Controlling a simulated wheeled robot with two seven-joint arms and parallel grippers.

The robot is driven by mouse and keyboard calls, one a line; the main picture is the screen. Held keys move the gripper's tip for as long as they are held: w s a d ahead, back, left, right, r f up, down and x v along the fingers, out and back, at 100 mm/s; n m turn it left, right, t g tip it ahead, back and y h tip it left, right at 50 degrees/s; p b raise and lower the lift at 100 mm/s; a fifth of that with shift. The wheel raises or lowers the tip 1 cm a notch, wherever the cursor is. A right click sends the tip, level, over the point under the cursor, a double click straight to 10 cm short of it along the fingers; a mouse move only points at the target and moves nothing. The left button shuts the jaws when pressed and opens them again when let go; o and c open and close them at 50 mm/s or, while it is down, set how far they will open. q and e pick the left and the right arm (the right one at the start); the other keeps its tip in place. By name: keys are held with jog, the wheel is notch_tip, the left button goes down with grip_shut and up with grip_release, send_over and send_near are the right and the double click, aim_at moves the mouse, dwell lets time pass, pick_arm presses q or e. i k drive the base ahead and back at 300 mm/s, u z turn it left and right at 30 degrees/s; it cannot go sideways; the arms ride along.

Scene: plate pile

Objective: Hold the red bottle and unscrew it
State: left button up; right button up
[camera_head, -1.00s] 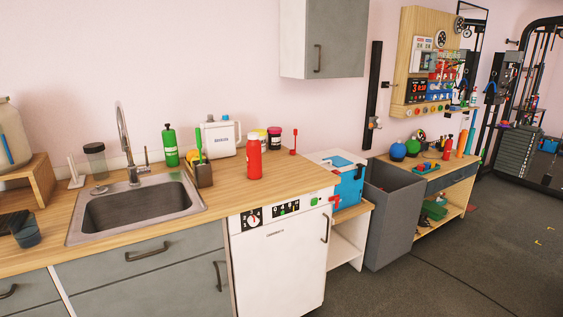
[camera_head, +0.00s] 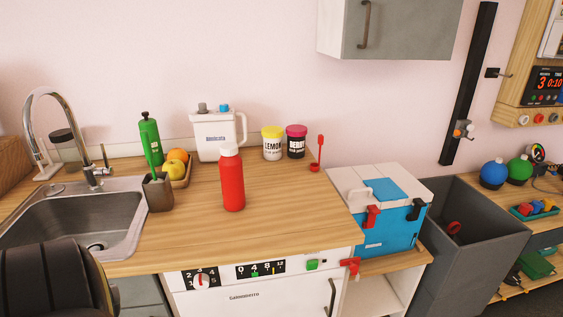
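The red bottle (camera_head: 232,182) stands upright on the wooden counter (camera_head: 285,210), right of the sink. It has a pale cap (camera_head: 229,149) on top. Nothing touches the bottle. No gripper fingers show in the head view; only a dark rounded part of what looks like my own arm shows at the bottom left, over the sink's near edge.
A dark brush holder (camera_head: 158,193) and fruit tray (camera_head: 187,178) stand left of the bottle. A white jug (camera_head: 217,140), yellow-lidded tub (camera_head: 272,145) and pink-lidded tub (camera_head: 296,144) stand behind it. The sink (camera_head: 60,218) is left. A blue cooler (camera_head: 390,228) is right. Counter right of the bottle is clear.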

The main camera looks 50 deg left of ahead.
aim_at(231, 171)
jog(key=i, duration=0.85)
jog(key=u, duration=2.4)
